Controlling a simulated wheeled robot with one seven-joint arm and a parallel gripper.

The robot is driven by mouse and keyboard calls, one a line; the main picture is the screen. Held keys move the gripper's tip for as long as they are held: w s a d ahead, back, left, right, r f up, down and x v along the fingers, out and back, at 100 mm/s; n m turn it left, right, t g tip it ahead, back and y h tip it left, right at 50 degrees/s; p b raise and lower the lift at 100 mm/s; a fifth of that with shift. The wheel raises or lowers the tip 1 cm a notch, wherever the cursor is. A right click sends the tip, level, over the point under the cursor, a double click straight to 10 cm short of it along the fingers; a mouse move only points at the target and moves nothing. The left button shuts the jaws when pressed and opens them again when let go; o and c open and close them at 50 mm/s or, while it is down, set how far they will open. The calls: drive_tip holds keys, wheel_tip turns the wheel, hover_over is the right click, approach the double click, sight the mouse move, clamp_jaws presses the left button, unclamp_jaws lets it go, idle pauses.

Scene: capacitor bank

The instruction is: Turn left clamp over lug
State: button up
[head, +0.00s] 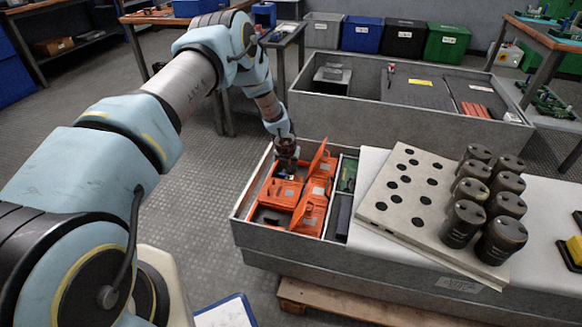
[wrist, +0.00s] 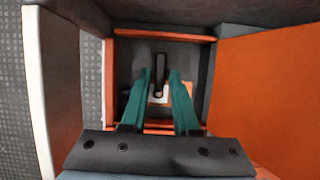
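My gripper (wrist: 160,76) reaches down into an orange-rimmed compartment in the wrist view. Its two teal fingers are apart. A narrow dark upright bar (wrist: 160,66), which looks like the clamp, stands between the fingertips with a gap on each side. A white and orange patch (wrist: 158,96) shows below it; I cannot make out a lug. In the head view, my gripper (head: 287,158) is at the far left corner of the grey bin; its fingertips and the clamp cannot be made out there.
An orange flap (head: 319,160) stands raised right of my gripper and fills the wrist view's right side (wrist: 265,85). Orange covers (head: 280,193) lie nearer in the grey bin (head: 238,222). A perforated plate (head: 400,200) with several dark capacitors (head: 462,222) lies to the right.

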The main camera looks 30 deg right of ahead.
drive_tip(key=p+v, duration=0.1)
drive_tip(key=v, duration=0.9)
drive_tip(key=shift+r, duration=0.1)
